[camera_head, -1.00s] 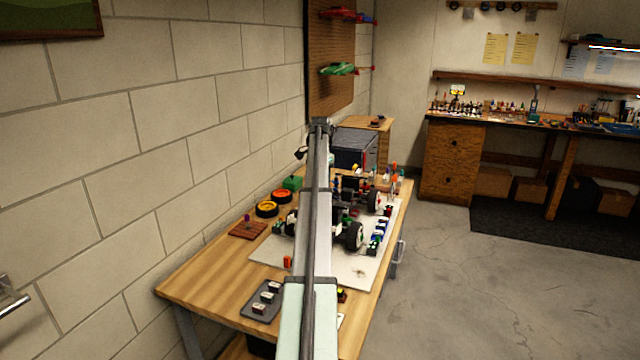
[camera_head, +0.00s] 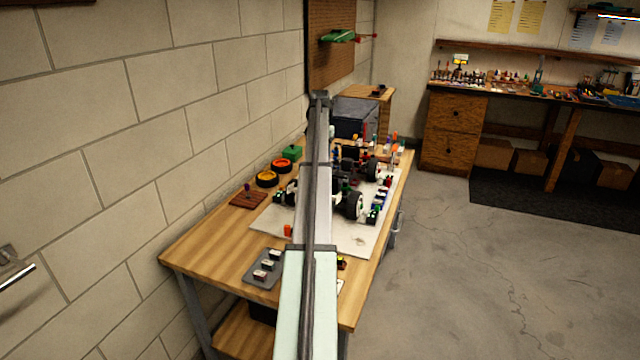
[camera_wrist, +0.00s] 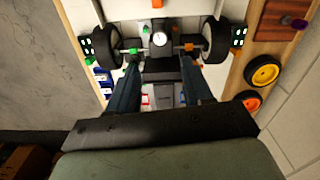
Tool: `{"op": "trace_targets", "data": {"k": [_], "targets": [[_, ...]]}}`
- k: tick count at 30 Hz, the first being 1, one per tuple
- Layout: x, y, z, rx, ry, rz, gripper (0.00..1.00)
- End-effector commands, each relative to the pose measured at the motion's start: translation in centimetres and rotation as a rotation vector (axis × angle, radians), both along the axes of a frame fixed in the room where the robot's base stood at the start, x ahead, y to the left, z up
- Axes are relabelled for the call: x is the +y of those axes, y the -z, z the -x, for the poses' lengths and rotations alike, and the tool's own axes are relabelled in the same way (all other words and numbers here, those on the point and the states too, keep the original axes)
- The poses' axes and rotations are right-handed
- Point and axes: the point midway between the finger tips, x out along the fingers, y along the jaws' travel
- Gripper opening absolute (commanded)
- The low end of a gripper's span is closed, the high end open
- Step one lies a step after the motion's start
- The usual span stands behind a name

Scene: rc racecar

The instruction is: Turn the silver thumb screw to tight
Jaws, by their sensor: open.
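The RC car chassis (camera_wrist: 162,76) lies below my gripper in the wrist view, with black wheels at its left and right. A small round silver-white piece (camera_wrist: 159,39), which looks like the thumb screw, sits on the car's centre line. My gripper (camera_wrist: 160,65) is open, its two dark fingers apart over the chassis. The round piece lies beyond the fingertips, roughly midway between them, and nothing is visibly held. In the head view my arm hides the gripper and part of the car (camera_head: 352,203). I cannot tell how tight the screw is.
The car is on a pale mat (camera_head: 350,240) on the wooden workbench (camera_head: 215,253). Orange and yellow wheel rims (camera_head: 267,179), a dark grey tray (camera_head: 265,268) and a brown block (camera_head: 248,200) are on the bench. A block wall stands left; floor is clear right.

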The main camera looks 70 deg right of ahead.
Motion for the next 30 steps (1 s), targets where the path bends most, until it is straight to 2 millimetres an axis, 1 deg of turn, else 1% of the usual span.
{"op": "trace_targets", "data": {"k": [1, 12, 18, 24, 30], "targets": [[0.1, 0.9, 0.1, 0.000, 0.001, -0.002, 0.50], [0.1, 7.3, 0.0, 0.000, 0.002, -0.002, 0.50], [0.1, 10.1, 0.0, 0.000, 0.003, -0.001, 0.50], [0.0, 11.6, 0.0, 0.000, 0.003, 0.000, 0.50], [0.0, 12.0, 0.0, 0.000, 0.003, 0.000, 0.50]]}}
